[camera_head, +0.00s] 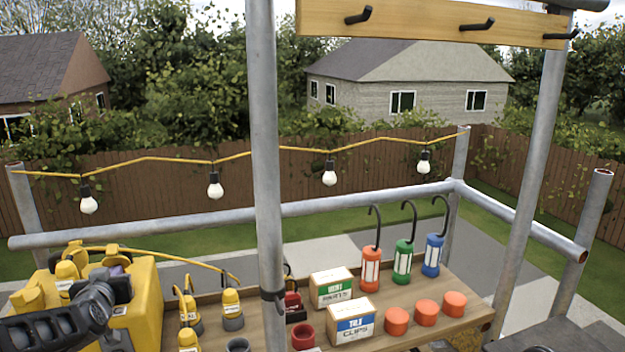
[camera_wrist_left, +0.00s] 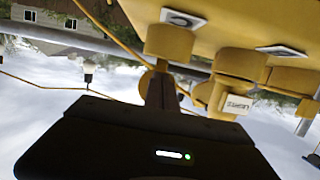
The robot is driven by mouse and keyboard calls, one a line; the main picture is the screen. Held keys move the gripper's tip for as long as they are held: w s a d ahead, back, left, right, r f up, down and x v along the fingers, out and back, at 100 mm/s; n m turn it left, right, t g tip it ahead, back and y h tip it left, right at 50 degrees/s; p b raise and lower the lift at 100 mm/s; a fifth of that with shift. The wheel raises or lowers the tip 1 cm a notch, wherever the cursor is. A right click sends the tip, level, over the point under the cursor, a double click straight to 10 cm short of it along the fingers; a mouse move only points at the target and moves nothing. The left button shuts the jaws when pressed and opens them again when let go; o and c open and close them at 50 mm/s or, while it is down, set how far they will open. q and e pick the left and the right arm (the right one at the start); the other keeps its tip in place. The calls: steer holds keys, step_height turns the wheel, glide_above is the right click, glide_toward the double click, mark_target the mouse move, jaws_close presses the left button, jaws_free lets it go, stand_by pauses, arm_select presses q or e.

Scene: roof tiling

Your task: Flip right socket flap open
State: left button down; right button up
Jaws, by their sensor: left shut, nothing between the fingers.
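A yellow power box (camera_head: 145,305) stands at the lower left of the head view, with yellow socket parts on top. It also fills the upper right of the left wrist view (camera_wrist_left: 300,22). There a round yellow socket part (camera_wrist_left: 170,42) is just beyond my fingers, and another yellow part with a white label (camera_wrist_left: 237,103) is to its right. I cannot tell which part is the right flap or whether it is open. My left gripper (camera_head: 103,292) is shut and empty, in front of the box. Its fingers (camera_wrist_left: 162,88) are close to the nearer socket part; contact is unclear. My right gripper is out of view.
Yellow plugs (camera_head: 232,310) with cables stand on the wooden bench right of the box. A metal post (camera_head: 266,150) rises mid-view. A bulb string (camera_head: 214,187) hangs behind.

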arm_select(q)
steer(key=shift+w+a+r+p, duration=0.1)
steer(key=shift+w+a+p, duration=0.15)
steer(key=shift+w, duration=0.5)
steer(key=shift+w+a+r+p, duration=0.1)
steer(key=shift+w+a, duration=0.15)
steer(key=shift+w, duration=0.45)
steer(key=v, duration=0.9)
steer(key=shift+s+r, duration=0.15)
steer(key=shift+r, duration=0.25)
